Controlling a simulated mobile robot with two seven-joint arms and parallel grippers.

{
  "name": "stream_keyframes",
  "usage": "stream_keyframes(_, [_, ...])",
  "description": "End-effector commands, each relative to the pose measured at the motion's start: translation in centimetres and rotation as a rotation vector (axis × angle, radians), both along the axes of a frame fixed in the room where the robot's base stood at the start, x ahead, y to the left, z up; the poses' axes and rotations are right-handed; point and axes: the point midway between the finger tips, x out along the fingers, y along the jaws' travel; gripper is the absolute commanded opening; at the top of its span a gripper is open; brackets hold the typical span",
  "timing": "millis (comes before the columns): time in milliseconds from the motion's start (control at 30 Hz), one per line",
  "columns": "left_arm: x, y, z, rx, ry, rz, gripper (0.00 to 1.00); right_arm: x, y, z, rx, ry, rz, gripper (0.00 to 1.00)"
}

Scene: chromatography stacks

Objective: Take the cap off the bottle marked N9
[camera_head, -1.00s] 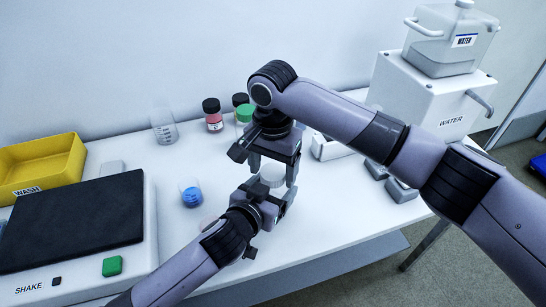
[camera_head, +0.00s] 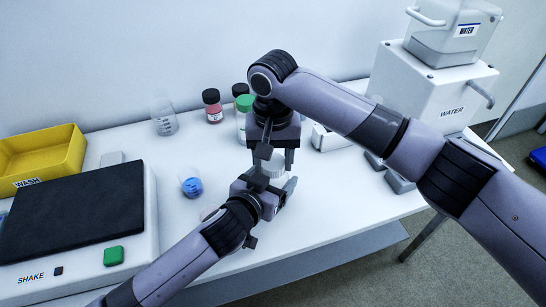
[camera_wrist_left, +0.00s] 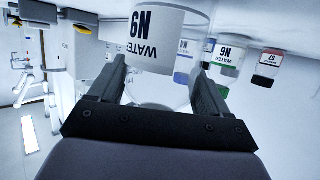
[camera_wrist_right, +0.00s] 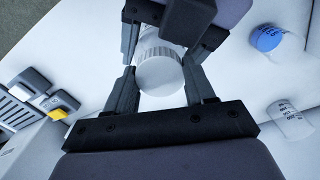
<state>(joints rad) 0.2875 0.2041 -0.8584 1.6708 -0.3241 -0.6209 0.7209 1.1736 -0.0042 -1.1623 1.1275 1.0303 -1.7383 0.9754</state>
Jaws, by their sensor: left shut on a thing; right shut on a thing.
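The bottle marked N9 (camera_wrist_left: 150,38) is close up and upside down in the left wrist view, with a white label also reading WATER. My left gripper (camera_wrist_left: 158,85) is shut on it, one finger on each side. The bottle's white ribbed cap (camera_wrist_right: 160,72) is between the fingers of my right gripper (camera_wrist_right: 160,85), which is shut on it from above. In the head view the right gripper (camera_head: 272,160) points down, just above the left gripper (camera_head: 276,187). The arms hide most of the bottle there. I cannot tell whether the cap is still seated on it.
Black-capped (camera_head: 212,106) and green-capped (camera_head: 244,108) bottles stand behind. A blue-capped bottle (camera_head: 191,187) and a beaker (camera_head: 164,118) are left of the grippers. The shaker (camera_head: 75,225) and yellow WASH tray (camera_head: 45,158) are farther left; the WATER unit (camera_head: 430,85) is at right.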

Motion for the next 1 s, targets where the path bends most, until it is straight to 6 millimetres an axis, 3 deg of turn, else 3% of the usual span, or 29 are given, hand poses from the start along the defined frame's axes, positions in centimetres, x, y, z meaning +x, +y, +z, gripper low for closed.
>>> stream_keyframes(133, [0.0,0.1,-0.2,0.003,0.005,0.002,0.0,0.0,0.0,0.0,-0.001,0.002,0.087,0.17])
stream_keyframes(433, [0.0,0.1,-0.2,0.003,0.005,0.002,0.0,0.0,0.0,0.0,-0.001,0.002,0.098,0.17])
stream_keyframes(467, [0.0,0.1,-0.2,0.003,0.005,0.002,0.0,0.0,0.0,0.0,-0.001,0.002,0.098,0.6])
stream_keyframes(500, [0.0,0.1,-0.2,0.003,0.005,0.002,0.0,0.0,0.0,0.0,-0.001,0.001,0.097,0.73])
stream_keyframes(533, [0.0,0.1,-0.2,0.003,0.005,0.002,0.0,0.0,0.0,0.0,-0.001,0.001,0.097,0.8])
stream_keyframes(833, [0.0,0.1,-0.2,0.003,0.005,0.002,0.0,0.0,0.0,0.2,0.0,0.0,0.096,0.8])
stream_keyframes(1000, [0.0,0.1,-0.2,0.003,0.005,0.002,0.0,0.0,0.1,2.2,0.002,-0.002,0.096,0.8])
